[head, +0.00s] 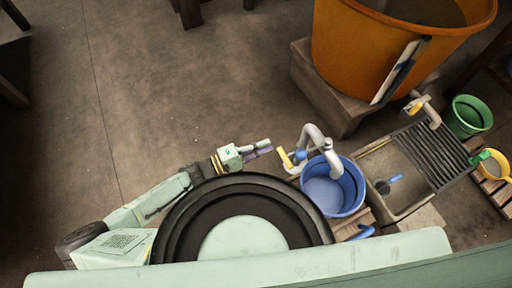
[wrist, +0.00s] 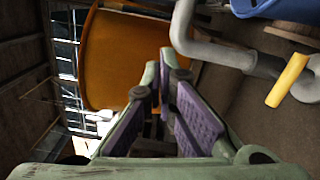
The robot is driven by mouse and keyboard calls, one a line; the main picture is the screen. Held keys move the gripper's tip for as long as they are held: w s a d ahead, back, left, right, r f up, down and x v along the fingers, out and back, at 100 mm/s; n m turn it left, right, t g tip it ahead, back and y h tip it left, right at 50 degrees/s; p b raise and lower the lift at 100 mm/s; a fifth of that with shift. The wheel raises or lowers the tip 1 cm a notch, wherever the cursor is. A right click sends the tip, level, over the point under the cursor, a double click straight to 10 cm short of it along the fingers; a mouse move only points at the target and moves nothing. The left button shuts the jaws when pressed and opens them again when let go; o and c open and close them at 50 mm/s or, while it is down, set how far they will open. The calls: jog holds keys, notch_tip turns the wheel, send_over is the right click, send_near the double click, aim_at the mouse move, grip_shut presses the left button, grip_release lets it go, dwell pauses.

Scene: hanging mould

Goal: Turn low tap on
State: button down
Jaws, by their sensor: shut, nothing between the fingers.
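A grey curved tap pipe (head: 315,135) rises beside a blue tub (head: 333,188), its outlet over the tub. A yellow lever (head: 285,157) sits at its left end, next to a small blue part (head: 300,155). My gripper (head: 268,147) is to the left of the lever, apart from it, with its fingers pointing right. In the wrist view my gripper's purple-padded fingers (wrist: 165,65) are shut and empty. There the yellow lever (wrist: 288,80) and grey pipe (wrist: 215,48) are at the right, clear of the fingers.
A large orange vat (head: 395,50) stands on a block (head: 325,98) at the back right. A sink (head: 398,170) with a second tap (head: 428,108) is right of the tub. Green (head: 467,117) and yellow (head: 494,166) buckets are at far right. The floor at left is clear.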

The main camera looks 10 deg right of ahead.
jog(key=s+d+r, duration=0.1)
jog(key=s+d, duration=0.1)
jog(key=d, duration=0.4)
jog(key=shift+d+p, duration=0.35)
jog(key=shift+p, duration=0.05)
